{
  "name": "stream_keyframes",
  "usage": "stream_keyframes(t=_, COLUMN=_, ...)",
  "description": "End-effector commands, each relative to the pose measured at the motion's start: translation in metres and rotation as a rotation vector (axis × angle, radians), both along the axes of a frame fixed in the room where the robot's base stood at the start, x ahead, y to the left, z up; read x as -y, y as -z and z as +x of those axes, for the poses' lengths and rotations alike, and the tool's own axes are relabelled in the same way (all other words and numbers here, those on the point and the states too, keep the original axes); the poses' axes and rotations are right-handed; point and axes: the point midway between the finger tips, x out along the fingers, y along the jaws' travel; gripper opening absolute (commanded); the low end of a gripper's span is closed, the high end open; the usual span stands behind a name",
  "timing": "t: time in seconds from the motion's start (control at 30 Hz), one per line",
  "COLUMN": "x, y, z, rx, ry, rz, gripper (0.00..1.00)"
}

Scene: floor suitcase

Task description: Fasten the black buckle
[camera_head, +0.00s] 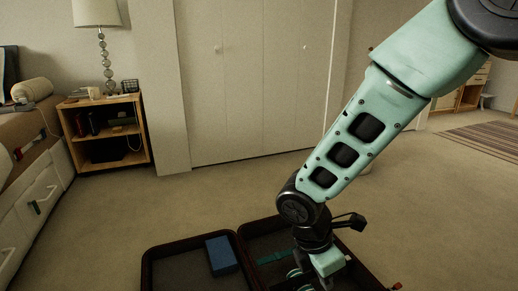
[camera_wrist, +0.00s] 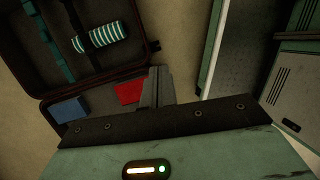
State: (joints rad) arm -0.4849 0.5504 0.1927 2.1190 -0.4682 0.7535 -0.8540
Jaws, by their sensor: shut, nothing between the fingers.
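An open dark suitcase (camera_head: 190,242) lies on the floor at the bottom of the head view. It also shows at the upper left of the wrist view (camera_wrist: 100,77). In the wrist view, a dark strap (camera_wrist: 73,15) runs down inside it towards a striped roll (camera_wrist: 101,37). I cannot clearly make out the black buckle. My gripper (camera_wrist: 157,72) is shut and empty, pointing down beside the suitcase's edge in the wrist view. In the head view, my arm hides part of the suitcase's right half.
A blue item (camera_head: 222,254) lies in the suitcase's left half. A teal strap (camera_head: 272,257) crosses the right half. A red item (camera_wrist: 128,92) lies near my fingers in the wrist view. A wooden shelf (camera_head: 105,130) and drawers (camera_head: 38,205) stand left; carpet is clear behind the suitcase.

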Motion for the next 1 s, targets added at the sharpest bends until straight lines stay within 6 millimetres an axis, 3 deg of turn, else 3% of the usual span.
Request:
stream_keyframes(t=0.03, x=-0.001, y=-0.026, z=-0.015, rx=0.032, ry=0.111, rz=0.039, gripper=0.00)
stream_keyframes(t=0.2, x=-0.003, y=-0.081, z=-0.068, rx=0.103, ry=0.507, rz=0.143, gripper=0.00)
stream_keyframes(t=0.5, x=0.004, y=-0.130, z=-0.133, rx=0.165, ry=1.013, rz=0.247, gripper=0.00)
stream_keyframes(t=0.7, x=0.010, y=-0.150, z=-0.161, rx=0.185, ry=1.249, rz=0.288, gripper=0.00)
stream_keyframes(t=1.0, x=0.009, y=-0.212, z=-0.159, rx=0.183, ry=1.235, rz=0.284, gripper=0.00)
